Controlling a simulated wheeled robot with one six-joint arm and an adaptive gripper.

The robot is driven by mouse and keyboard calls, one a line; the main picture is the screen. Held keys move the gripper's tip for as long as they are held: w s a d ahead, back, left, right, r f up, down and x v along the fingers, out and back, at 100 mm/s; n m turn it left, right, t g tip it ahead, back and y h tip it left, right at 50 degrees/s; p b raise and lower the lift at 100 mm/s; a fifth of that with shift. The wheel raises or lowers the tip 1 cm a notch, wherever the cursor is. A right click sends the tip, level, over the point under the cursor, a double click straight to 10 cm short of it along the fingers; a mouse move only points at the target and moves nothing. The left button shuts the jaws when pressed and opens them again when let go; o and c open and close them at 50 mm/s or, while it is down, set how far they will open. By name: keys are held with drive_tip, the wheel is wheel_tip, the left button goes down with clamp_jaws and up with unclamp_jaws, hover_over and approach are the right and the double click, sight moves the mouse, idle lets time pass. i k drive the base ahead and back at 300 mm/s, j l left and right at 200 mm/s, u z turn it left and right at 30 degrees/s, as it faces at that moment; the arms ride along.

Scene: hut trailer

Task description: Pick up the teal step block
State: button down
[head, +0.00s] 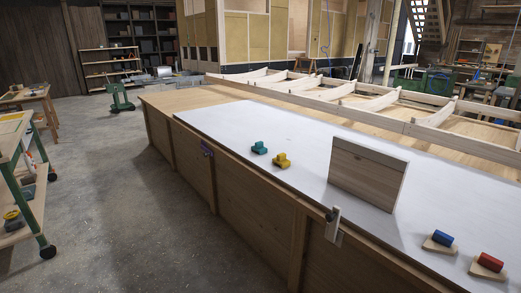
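The teal step block (259,148) sits on the white top of the long wooden bench (235,122), close to its left edge. It is small and stepped in shape. A yellow block (281,160) of similar shape stands just to its right and nearer to me, with a small gap between them. My gripper is not in the head view.
An upright wooden board (368,172) stands on the bench right of the blocks. A blue piece (442,238) and a red piece (489,262) rest on wooden bases nearer to me. A clamp (333,222) grips the bench edge. Concrete floor (120,200) left of the bench is clear.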

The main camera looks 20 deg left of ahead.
sight(259, 148)
drive_tip(key=i+j+u, duration=0.1)
drive_tip(key=i+j, duration=0.45)
drive_tip(key=j, duration=0.3)
drive_tip(key=i+j, duration=0.6)
drive_tip(key=j, duration=0.2)
drive_tip(key=i+j+u, duration=0.15)
drive_tip(key=i+j, duration=0.45)
drive_tip(key=j, duration=0.15)
drive_tip(key=i+j, duration=0.4)
drive_tip(key=i+u, duration=0.05)
drive_tip(key=i, duration=0.05)
